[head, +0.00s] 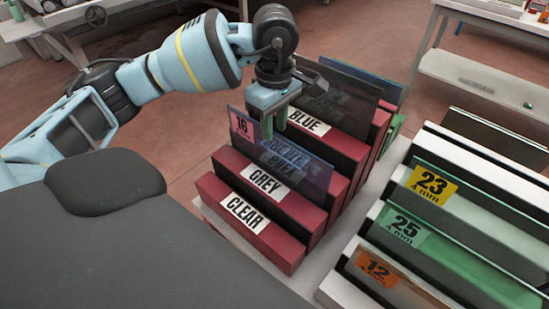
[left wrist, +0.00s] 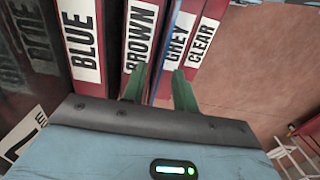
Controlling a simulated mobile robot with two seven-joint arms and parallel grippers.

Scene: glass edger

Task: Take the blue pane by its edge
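A see-through bluish pane (head: 285,166) with a pink tag marked 16 stands on edge in the red rack (head: 284,249), behind the GREY label. A label behind it shows dimly through it. My left gripper (head: 273,125) is above the rack, at this pane's top edge, with its green fingers pointing down. In the left wrist view the fingers (left wrist: 159,70) are apart, and a thin blue edge (left wrist: 154,72) shows between them, nearer the left finger. I cannot tell whether a finger touches it. My right gripper is not in view.
A dark pane (head: 342,98) stands behind the BLUE label, and another bluish pane (head: 372,76) stands farther back. A white rack (head: 464,150) with several tagged panes is at the right.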

